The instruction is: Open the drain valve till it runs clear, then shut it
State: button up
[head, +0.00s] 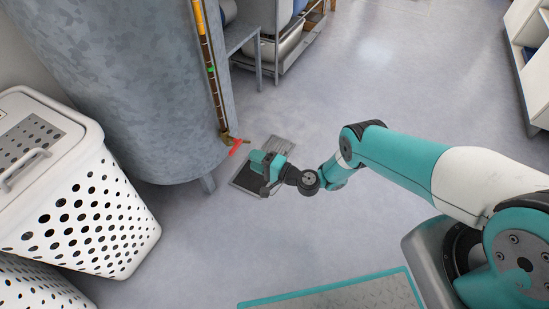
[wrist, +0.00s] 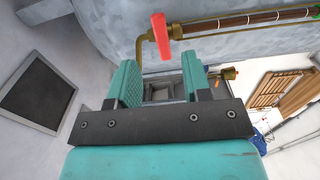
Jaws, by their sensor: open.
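The drain valve's red lever (head: 236,147) is at the foot of a grey metal tank (head: 120,70), on brass fittings below an upright sight tube (head: 210,62). The tube looks brown for most of its length, with a green mark partway down. I see no water flowing.
A dark floor drain (wrist: 36,95) shows left in the wrist view; my gripper partly covers it in the head view. White perforated hampers (head: 90,215) stand at left. A metal bench (head: 240,35) is behind the tank, and shelves (head: 530,50) stand at right. The middle floor is clear.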

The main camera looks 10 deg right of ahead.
jog(key=p+v, duration=0.5)
jog(key=v, duration=0.1)
jog(key=shift+s+d, duration=0.15)
jog(key=shift+d, duration=0.05)
